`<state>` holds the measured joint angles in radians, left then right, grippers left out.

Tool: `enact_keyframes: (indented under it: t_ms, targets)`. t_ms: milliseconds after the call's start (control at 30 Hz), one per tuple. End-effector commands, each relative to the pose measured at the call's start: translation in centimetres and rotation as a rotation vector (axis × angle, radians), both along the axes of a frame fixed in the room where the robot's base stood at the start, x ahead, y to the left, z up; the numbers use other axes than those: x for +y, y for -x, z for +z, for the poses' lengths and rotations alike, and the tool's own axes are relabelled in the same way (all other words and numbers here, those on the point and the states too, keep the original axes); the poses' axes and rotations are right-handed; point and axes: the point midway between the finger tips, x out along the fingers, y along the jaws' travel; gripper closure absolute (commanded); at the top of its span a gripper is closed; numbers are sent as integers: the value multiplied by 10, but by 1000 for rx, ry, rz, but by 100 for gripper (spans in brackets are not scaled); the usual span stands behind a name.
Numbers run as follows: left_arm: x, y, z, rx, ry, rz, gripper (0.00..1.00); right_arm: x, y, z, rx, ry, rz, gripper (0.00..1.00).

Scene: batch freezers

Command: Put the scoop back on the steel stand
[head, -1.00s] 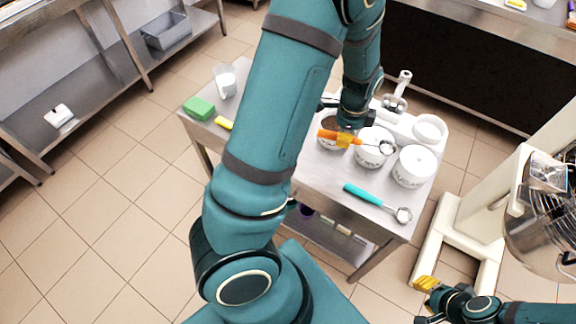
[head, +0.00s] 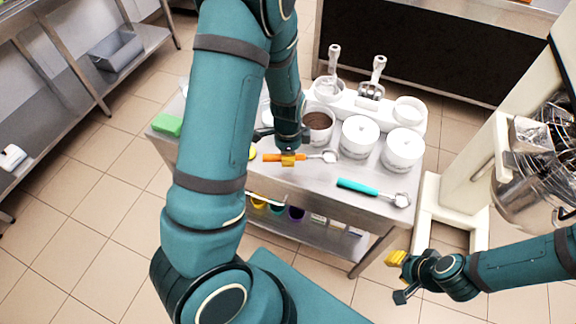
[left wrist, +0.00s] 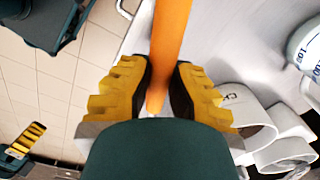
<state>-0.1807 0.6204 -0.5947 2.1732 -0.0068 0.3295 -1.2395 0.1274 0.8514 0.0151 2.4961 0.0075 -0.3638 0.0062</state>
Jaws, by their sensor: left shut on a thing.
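My left gripper (head: 288,160) is shut on the orange handle of a scoop (head: 269,157). The scoop's round metal head (head: 329,156) points right, in front of the white tubs, low over the steel table (head: 335,208). I cannot tell whether it touches the top. In the left wrist view the orange handle (left wrist: 170,40) runs between the yellow finger pads. A second scoop, with a teal handle (head: 357,187), lies at the table's front right. My right gripper (head: 399,275) is off the table, front right; its opening is unclear.
White tubs (head: 359,137) stand behind the scoops, one with brown contents (head: 318,122). A white holder (head: 347,97) with metal-handled tools is at the back. A green block (head: 167,124) sits at left. A mixer (head: 530,165) stands right. Bare steel lies between the scoops.

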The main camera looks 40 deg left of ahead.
Motion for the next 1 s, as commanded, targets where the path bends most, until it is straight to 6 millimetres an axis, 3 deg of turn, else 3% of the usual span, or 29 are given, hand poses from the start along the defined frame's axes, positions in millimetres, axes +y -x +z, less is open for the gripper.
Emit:
enact_keyframes:
  t_ms: [400, 800, 833, 867, 900, 1000]
  targets:
    - [0, 0, -44, 1, 0, 0, 100, 1, 4, -11, 8, -2, 6, 66]
    - [0, 0, -49, -1, 0, 0, 100, 1, 4, -14, 9, -3, 8, 66]
    - [0, 0, -49, -1, 0, 0, 76, 1, 5, -14, 10, -3, 8, 66]
    - [0, 0, -48, -1, 0, 0, 65, 1, 5, -13, 10, -3, 8, 66]
    - [0, 0, -48, -1, 0, 0, 61, 1, 5, -13, 10, -3, 8, 66]
    - [0, 0, -48, -1, -1, 0, 61, 1, 4, -13, 9, -3, 8, 66]
